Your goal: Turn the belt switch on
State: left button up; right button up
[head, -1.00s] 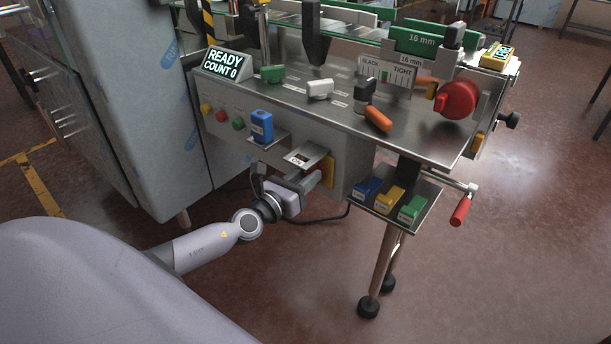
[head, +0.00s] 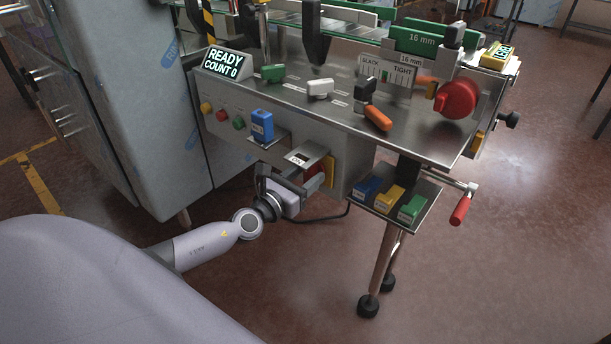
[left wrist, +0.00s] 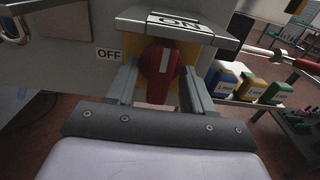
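The belt switch is a red knob (left wrist: 160,70) with a white mark on a yellow plate. In the left wrist view it stands about upright, its mark near the top. An OFF label (left wrist: 109,54) is to its left and an ON label (left wrist: 179,22) is on the grey hood above. My left gripper (left wrist: 158,88) has one finger on each side of the knob, with a narrow gap showing at the left finger; contact on the right is unclear. In the head view the left gripper (head: 304,184) is at the yellow plate (head: 328,170) under the machine's front. My right gripper is not in view.
The grey hood (head: 306,153) sits close above my left gripper. A blue block (head: 262,125) stands on a ledge to the left. A shelf with blue, yellow and green blocks (head: 411,207) and a red-handled crank (head: 460,209) are to the right. Floor in front is clear.

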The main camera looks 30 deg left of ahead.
pick_arm(q)
jog(key=s, duration=0.7)
jog(key=shift+a, duration=0.25)
jog(key=shift+s, duration=0.1)
dwell(0.6)
